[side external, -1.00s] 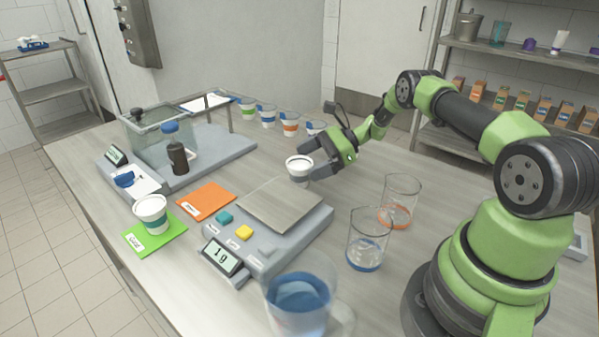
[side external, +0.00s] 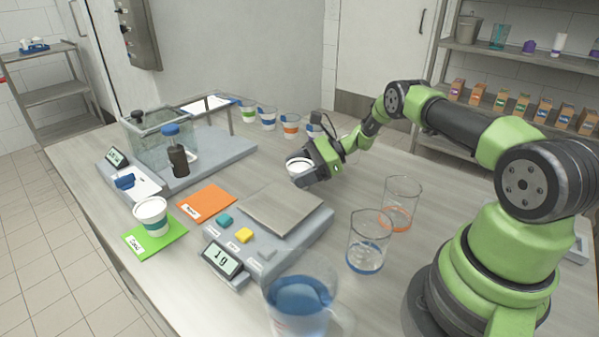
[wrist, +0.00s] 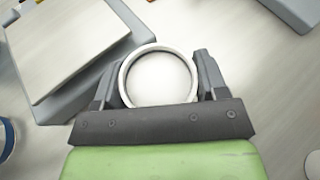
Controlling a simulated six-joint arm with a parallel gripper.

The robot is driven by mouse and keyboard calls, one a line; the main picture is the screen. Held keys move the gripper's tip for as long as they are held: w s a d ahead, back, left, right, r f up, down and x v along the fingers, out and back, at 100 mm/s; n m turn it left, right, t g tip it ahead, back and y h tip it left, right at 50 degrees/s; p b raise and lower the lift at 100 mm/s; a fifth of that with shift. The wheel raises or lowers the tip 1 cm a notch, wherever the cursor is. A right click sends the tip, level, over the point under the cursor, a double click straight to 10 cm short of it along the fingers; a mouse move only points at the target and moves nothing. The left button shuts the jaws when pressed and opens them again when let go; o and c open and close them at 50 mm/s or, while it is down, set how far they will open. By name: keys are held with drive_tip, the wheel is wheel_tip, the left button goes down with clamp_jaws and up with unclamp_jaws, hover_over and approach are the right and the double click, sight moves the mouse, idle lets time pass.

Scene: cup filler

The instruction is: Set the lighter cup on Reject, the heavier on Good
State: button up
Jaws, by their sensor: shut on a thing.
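My gripper (side external: 309,171) is shut on a white cup (side external: 298,164) and holds it just behind the scale. In the wrist view the cup (wrist: 160,76) sits between both fingers, with its round white top facing the camera. Another white cup with a teal band (side external: 152,215) stands upright on the green Good card (side external: 170,237). The orange card (side external: 207,201), its small label hard to read, is the Reject card and lies bare. The scale plate (side external: 284,207) is empty and the display (side external: 222,260) reads about 1 g.
Two glass beakers (side external: 368,258) (side external: 401,212) stand right of the scale. A jug of blue liquid (side external: 300,305) is at the front. A glass-walled balance (side external: 165,150) and several cups (side external: 291,126) stand at the back.

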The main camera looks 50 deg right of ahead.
sight(299, 164)
wheel_tip(299, 164, up, 10)
drive_tip(key=shift+f, duration=0.1)
drive_tip(key=w+a+m+t+h, duration=0.35)
drive_tip(key=w+a, duration=0.85)
drive_tip(key=a, duration=0.5)
drive_tip(key=shift+m+h, duration=0.25)
drive_tip(key=shift+m, duration=0.3)
drive_tip(key=f, duration=0.9)
drive_tip(key=shift+w+a+f, duration=0.1)
drive_tip(key=shift+w+a, duration=0.05)
drive_tip(key=shift+w, duration=0.1)
drive_tip(key=shift+f, duration=0.15)
drive_tip(key=o, duration=1)
